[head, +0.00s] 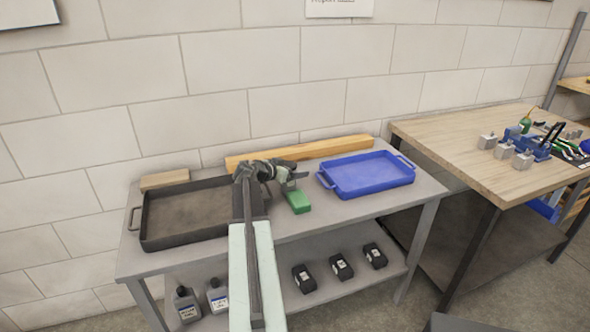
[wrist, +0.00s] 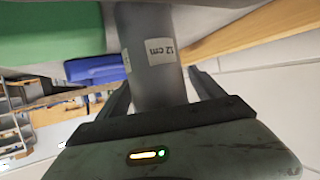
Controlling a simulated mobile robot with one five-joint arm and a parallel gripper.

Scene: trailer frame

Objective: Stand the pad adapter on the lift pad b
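The pad adapter, a grey cylinder with a white "12 cm" label (wrist: 160,50), stands between the two dark fingers of my gripper (wrist: 162,78) in the wrist view. Both fingers lie against its sides, and the gripper looks shut on it. Its far end runs out of the top of the wrist view. In the head view my gripper (head: 288,178) is over the middle of the grey bench, just behind a green block, and my arm partly hides this area. I cannot make out a lift pad in either view.
The green block (head: 298,202) lies close to my gripper. A black tray (head: 150,240) is to the left, a blue tray (head: 345,190) to the right, and a wooden beam (head: 320,149) along the wall. Several black boxes stand on the lower shelf. A wooden workbench (head: 450,150) is farther right.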

